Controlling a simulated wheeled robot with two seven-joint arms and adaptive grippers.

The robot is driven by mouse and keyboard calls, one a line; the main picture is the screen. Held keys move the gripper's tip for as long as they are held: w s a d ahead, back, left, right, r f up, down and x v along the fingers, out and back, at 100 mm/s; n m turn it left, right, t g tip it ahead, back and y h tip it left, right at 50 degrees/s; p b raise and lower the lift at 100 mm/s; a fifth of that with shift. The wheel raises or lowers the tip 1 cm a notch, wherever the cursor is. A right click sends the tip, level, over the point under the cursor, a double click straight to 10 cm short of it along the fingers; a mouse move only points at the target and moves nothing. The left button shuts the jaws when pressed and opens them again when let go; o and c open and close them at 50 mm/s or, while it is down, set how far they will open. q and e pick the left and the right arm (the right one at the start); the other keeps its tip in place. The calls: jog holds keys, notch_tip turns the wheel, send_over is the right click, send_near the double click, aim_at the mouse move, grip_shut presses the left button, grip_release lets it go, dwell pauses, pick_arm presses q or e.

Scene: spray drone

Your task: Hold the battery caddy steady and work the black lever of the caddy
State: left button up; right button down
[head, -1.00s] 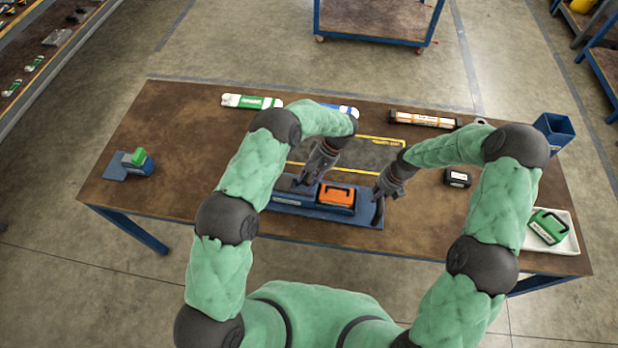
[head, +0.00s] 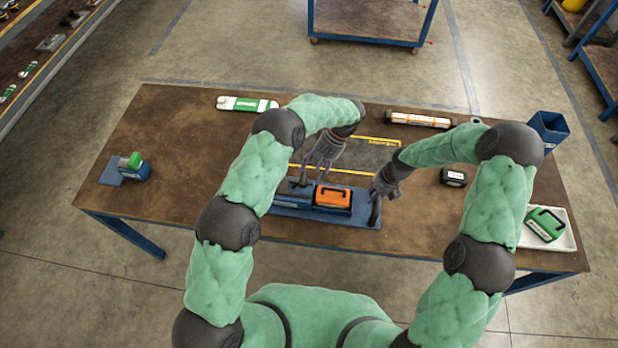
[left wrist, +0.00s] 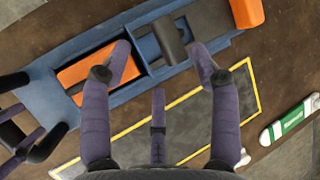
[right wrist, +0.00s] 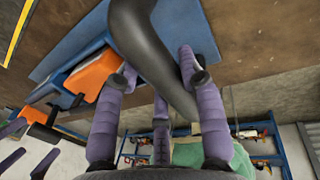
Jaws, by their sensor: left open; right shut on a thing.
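The blue battery caddy (head: 360,218) lies near the table's front edge, with an orange battery (head: 333,196) in its tray. The battery also shows in the left wrist view (left wrist: 108,70). The caddy's black lever (left wrist: 171,40) stands left of the battery in the head view. My left gripper (head: 318,170) is open above the caddy; in its wrist view the lever shows between the spread fingertips, without clear contact. My right gripper (head: 377,190) is shut on the black curved handle (right wrist: 150,45) at the caddy's right end. The lever's base is partly hidden in the head view.
A yellow-outlined mat (head: 370,158) lies behind the caddy. A green-white pack (head: 247,104) and an orange-white pack (head: 420,119) lie at the back. A black box (head: 453,177) and a tray (head: 563,243) with a green battery (head: 545,224) are right. The left tabletop is mostly bare.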

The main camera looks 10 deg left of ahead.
pick_arm(q)
jog(key=v, duration=0.6)
jog(key=shift+d, duration=0.15)
jog(key=shift+r, duration=0.15)
pick_arm(e)
jog(key=c, duration=0.7)
grip_release()
jog(key=shift+w+d, duration=0.1)
jog(key=shift+d, duration=0.05)
jog(key=shift+r, duration=0.1)
